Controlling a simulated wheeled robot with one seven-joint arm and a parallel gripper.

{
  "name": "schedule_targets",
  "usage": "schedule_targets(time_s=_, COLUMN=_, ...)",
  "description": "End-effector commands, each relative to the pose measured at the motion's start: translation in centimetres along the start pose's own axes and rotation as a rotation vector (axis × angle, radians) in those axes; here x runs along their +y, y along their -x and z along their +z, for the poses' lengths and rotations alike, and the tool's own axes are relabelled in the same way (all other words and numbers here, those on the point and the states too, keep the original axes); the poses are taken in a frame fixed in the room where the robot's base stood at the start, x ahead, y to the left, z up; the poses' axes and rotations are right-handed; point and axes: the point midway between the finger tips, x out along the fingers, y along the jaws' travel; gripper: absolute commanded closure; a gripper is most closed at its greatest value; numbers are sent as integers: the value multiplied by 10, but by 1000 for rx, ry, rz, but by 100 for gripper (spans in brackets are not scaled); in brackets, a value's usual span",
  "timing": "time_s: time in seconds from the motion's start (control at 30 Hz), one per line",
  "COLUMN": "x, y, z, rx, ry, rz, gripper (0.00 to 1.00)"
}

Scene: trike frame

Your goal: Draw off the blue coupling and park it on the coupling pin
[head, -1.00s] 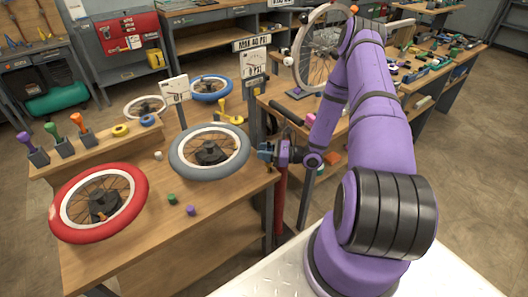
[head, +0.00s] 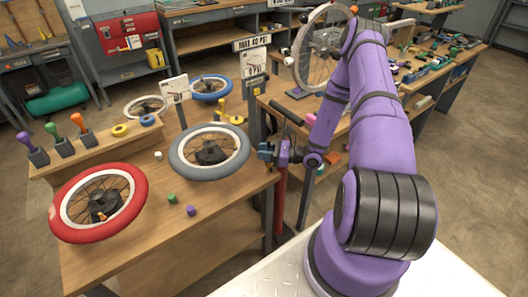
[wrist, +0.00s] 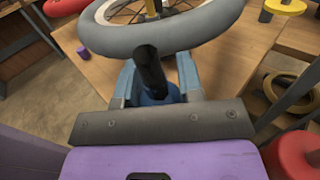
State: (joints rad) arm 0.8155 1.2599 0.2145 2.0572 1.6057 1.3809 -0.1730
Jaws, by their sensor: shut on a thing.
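My gripper (head: 268,152) is at the right end of the wooden bench, just right of the grey-tyred wheel (head: 209,152). In the wrist view its pale blue fingers (wrist: 157,88) are shut on the blue coupling (wrist: 158,96). A black tube (wrist: 150,68) rises from the coupling toward the grey tyre (wrist: 185,32). Whether the tube touches the tyre, I cannot tell. The coupling is mostly hidden by the fingers and the tube. I cannot make out the coupling pin with certainty in either view.
A red-tyred wheel (head: 98,203) lies at the bench's front left. Small green (head: 171,198) and purple (head: 191,210) pieces lie nearby. A rack with coloured handles (head: 55,135) and rings stands behind. A red post (head: 281,195) stands beneath my gripper.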

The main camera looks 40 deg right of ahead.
Motion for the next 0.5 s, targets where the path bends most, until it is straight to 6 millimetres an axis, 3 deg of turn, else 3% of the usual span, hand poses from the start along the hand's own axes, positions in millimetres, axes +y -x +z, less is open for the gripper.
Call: schedule_targets(time_s=0.5, x=0, y=0, z=-8, rx=0, ry=0, rz=0, gripper=94)
